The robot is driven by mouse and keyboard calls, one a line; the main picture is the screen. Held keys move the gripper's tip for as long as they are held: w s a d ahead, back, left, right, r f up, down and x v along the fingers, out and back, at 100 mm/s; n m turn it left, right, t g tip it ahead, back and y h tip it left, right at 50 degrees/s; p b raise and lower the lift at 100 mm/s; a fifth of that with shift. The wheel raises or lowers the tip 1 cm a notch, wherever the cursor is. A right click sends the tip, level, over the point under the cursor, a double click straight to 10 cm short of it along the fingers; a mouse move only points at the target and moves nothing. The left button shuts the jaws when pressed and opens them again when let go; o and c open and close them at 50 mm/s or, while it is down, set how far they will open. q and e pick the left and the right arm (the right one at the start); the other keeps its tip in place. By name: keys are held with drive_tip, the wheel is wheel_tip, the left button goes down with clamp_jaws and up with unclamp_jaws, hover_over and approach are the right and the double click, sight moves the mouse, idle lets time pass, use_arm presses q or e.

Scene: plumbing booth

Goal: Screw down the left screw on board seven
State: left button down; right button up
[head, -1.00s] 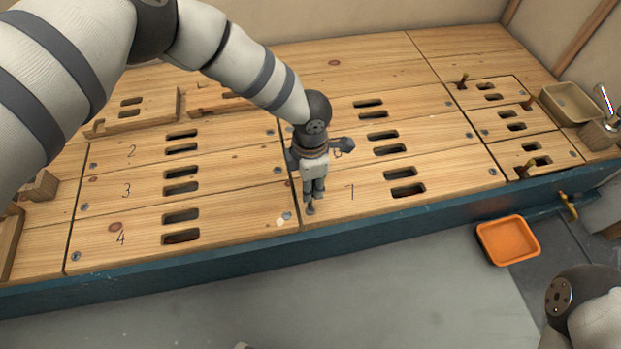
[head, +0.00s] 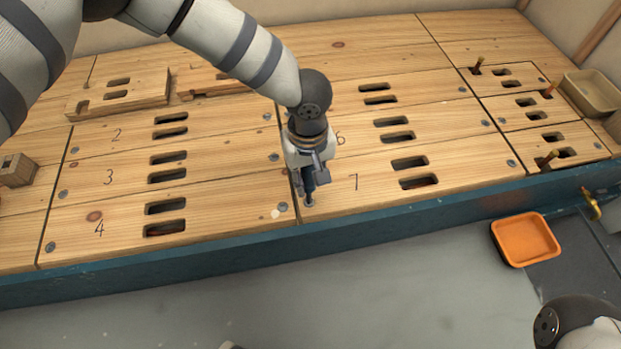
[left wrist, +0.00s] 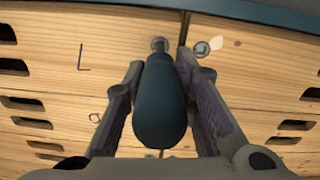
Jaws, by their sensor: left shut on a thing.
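My left gripper (head: 309,172) is shut on a screwdriver with a dark blue handle, whose handle (left wrist: 160,105) fills the space between the fingers in the left wrist view. The screwdriver points down at the left end of board seven (head: 380,185), marked "7". A screw head (left wrist: 160,44) shows right at the far end of the handle in the left wrist view, just left of the seam. The screwdriver's tip is hidden there, so I cannot tell whether it is seated or how deep the screw sits. My right gripper is not in view.
Board four (head: 120,222) lies left of the seam, with its own screw (head: 283,207) close to the screwdriver. A blue front edge (head: 400,211) runs below the boards. An orange tray (head: 525,240) is at the lower right. A tan bin (head: 590,92) stands at the right.

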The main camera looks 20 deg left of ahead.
use_arm(q)
drive_tip(key=m, duration=0.3)
drive_tip(key=shift+r, duration=0.15)
drive_tip(key=shift+n+p, duration=0.35)
drive_tip(key=shift+n, duration=0.25)
wheel_tip(320, 180, up, 8)
drive_tip(key=p, duration=0.4)
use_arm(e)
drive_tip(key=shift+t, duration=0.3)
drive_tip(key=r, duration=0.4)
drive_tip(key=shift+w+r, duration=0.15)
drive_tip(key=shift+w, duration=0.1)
